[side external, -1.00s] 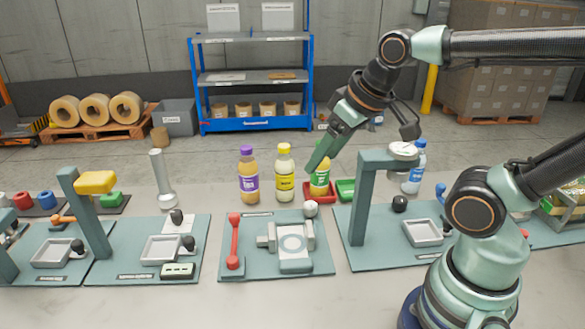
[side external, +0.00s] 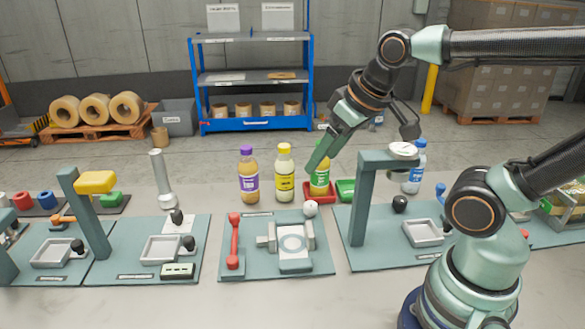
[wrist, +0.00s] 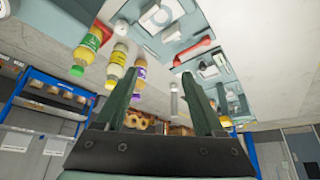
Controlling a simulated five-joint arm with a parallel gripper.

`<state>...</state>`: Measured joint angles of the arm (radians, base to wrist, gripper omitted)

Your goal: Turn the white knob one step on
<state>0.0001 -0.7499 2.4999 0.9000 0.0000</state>
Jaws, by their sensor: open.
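The white knob (side external: 310,208) is a small round ball at the back right corner of a teal station plate (side external: 238,272). The plate also carries a red lever (side external: 234,242) and a grey clamp-like fixture (side external: 270,241). In the wrist view a white knob (wrist: 122,27) shows at the upper left, beside the bottles. My gripper (side external: 360,150) is above and behind the station, apart from the knob. Its two green fingers stand wide apart with nothing between them in the wrist view (wrist: 160,95).
Purple-capped (side external: 248,175), yellow-capped (side external: 284,173) and green-labelled (side external: 320,178) bottles stand behind the station. A teal post with an overhead arm (side external: 358,200) rises to the right. The table front is clear.

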